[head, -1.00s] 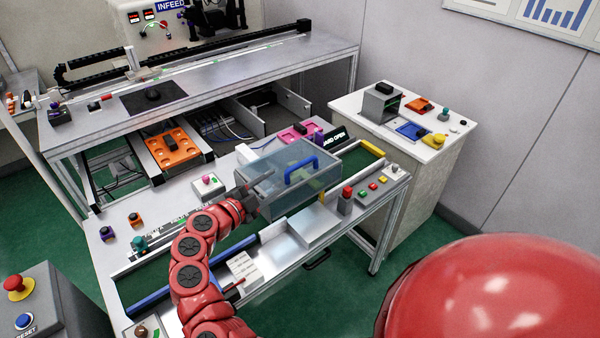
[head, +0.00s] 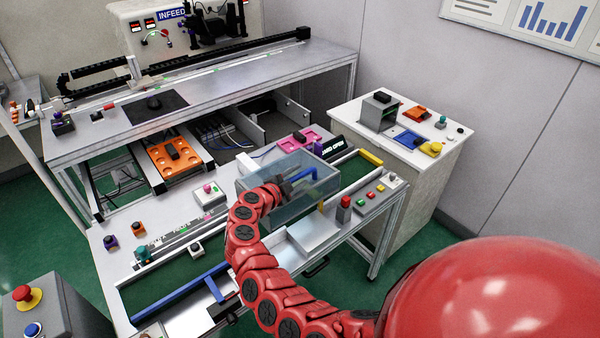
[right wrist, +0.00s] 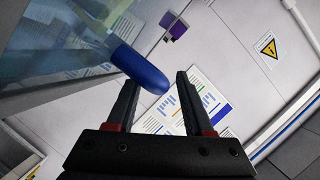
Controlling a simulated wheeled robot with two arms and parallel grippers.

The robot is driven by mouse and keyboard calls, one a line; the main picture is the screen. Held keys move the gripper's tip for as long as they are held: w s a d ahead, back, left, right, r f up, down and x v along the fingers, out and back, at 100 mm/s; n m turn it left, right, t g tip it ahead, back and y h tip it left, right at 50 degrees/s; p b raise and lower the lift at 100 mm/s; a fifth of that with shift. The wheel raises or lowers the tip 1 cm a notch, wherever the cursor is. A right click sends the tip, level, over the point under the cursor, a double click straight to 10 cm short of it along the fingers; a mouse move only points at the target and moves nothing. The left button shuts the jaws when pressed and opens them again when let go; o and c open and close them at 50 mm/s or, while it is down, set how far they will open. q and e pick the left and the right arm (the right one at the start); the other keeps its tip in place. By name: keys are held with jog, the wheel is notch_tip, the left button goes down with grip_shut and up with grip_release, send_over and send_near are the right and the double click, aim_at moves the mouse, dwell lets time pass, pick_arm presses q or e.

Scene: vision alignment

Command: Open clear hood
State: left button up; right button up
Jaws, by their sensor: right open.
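The clear hood (head: 262,172) is a see-through box-like cover on the front bench, with a blue bar handle (head: 300,174) on it. It looks lowered. My right gripper (head: 287,182) is at the left end of the handle, partly hidden by my red arm. In the right wrist view my right gripper (right wrist: 158,78) is open, and the rounded blue handle (right wrist: 143,70) shows at its fingertips, overlapping the left finger. I cannot tell whether the handle lies between the fingers. The clear hood panel (right wrist: 60,60) fills the left side there. My left gripper is not in view.
A button box (head: 366,196) with a red knob stands right of the hood. A blue bar (head: 180,293) and a grey plate (head: 312,236) lie in front. A white side cabinet (head: 400,150) stands at right.

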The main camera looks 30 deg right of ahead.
jog(key=shift+w+d+f, duration=0.1)
jog(key=shift+w+d, duration=0.1)
jog(key=shift+d, duration=0.45)
grip_shut()
dwell(1.0)
